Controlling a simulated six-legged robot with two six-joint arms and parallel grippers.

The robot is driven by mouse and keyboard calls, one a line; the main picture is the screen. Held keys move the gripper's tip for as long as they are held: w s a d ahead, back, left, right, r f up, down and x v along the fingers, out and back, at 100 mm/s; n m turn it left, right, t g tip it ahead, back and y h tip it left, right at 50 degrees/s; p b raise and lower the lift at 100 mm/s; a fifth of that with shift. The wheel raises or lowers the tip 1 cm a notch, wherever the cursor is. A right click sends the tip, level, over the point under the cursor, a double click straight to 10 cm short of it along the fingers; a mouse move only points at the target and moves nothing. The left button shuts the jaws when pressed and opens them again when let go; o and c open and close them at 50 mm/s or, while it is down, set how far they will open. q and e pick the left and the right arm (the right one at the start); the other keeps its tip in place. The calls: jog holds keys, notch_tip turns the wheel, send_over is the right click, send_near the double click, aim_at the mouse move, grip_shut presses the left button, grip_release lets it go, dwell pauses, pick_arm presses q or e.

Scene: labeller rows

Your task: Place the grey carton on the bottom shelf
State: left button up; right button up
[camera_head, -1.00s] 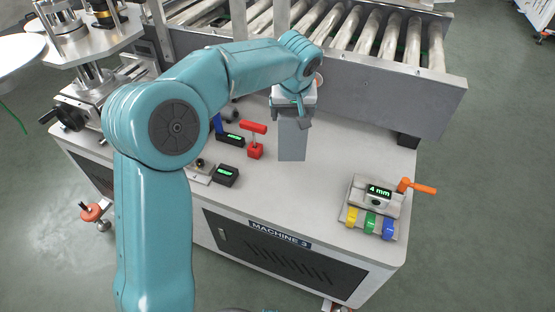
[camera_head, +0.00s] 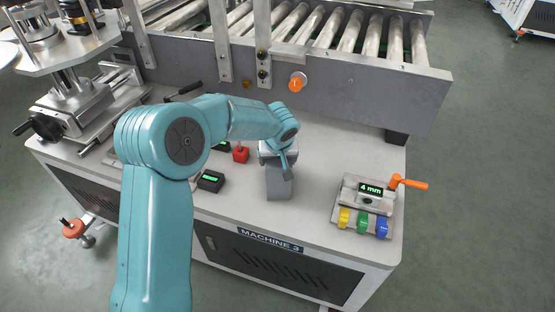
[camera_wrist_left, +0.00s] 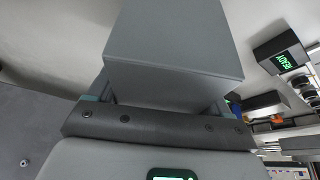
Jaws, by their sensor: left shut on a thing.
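The grey carton (camera_head: 279,184) is a plain upright box at the front middle of the white machine top in the head view. My left gripper (camera_head: 277,160) comes down from above and is shut on the carton's upper part. In the left wrist view the carton (camera_wrist_left: 175,50) fills the upper middle, between the fingers of my left gripper (camera_wrist_left: 160,100). I cannot tell whether the carton's bottom touches the machine top. My right gripper is not in view. I see no shelf in these views.
A device reading 4 mm (camera_head: 366,200) with an orange handle stands right of the carton. A red-handled part (camera_head: 241,154) and a black display box (camera_head: 210,181) stand to its left. A roller conveyor (camera_head: 330,40) runs behind. Floor lies open on the right.

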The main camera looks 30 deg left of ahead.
pick_arm(q)
jog(key=shift+r, duration=0.1)
jog(key=o, duration=1.7)
